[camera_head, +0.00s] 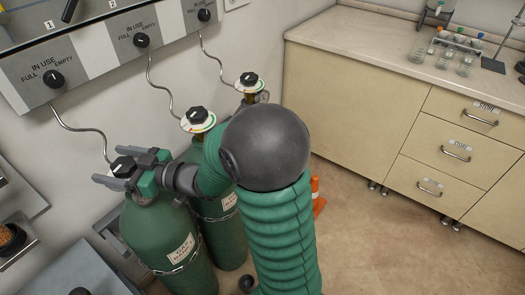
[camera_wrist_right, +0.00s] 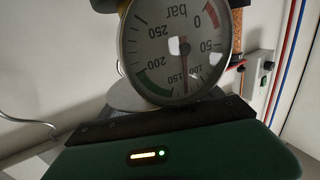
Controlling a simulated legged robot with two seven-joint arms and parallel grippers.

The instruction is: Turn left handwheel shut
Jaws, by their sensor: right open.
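The left handwheel (camera_head: 122,165) is a black knob on a pale dial, on top of the left green gas cylinder (camera_head: 160,235). My right gripper (camera_head: 113,174) is open at this knob, its grey fingers reaching in from the right. The fingers partly hide the knob's near side, and I cannot tell whether they touch it. In the right wrist view, a round pressure gauge (camera_wrist_right: 176,45) marked in bar appears upside down beyond the green gripper body. My left gripper is not in view.
A wall panel (camera_head: 95,40) with FULL/EMPTY knobs is above. Thin hoses hang from it. A drawer cabinet (camera_head: 440,150) stands at right, with open floor before it.

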